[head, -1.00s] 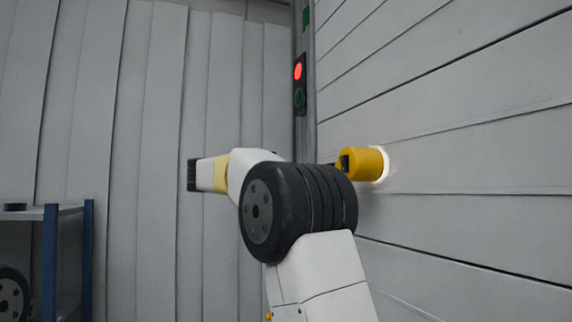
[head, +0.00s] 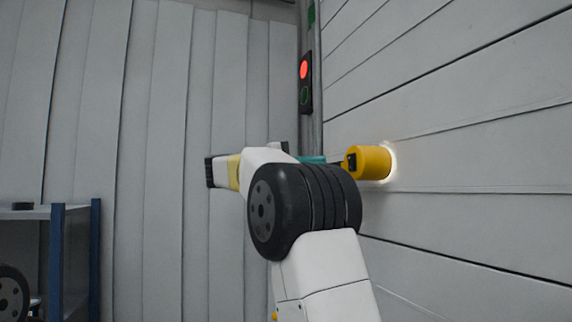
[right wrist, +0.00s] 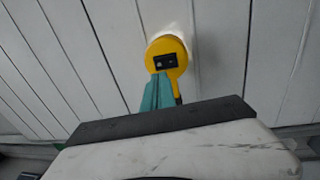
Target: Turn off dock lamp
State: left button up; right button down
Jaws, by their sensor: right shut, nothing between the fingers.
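The yellow dock lamp (head: 372,162) sticks out from the panelled wall on the right in the head view, and a bright glow shows on the wall around its base. In the right wrist view the lamp (right wrist: 168,45) faces me, with a small black switch plate (right wrist: 165,62) on its end. My right gripper (head: 314,158) is beside the lamp's near end, mostly hidden behind my own arm. Its teal fingers (right wrist: 158,90) are shut and empty, with tips just below the switch plate. I cannot tell whether they touch it. My left gripper is not in view.
A signal light (head: 305,82) with a red lamp lit hangs at the wall corner above. A blue-posted shelf (head: 57,262) stands at lower left. Grey wall panels (head: 470,150) close off the right side.

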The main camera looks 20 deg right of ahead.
aim_at(350, 157)
jog(key=d, duration=0.5)
jog(key=d+r, duration=0.1)
jog(key=d, duration=0.1)
jog(key=shift+w+d, duration=0.15)
jog(key=shift+w, duration=0.1)
jog(key=shift+d+r, duration=0.15)
jog(key=shift+d, duration=0.1)
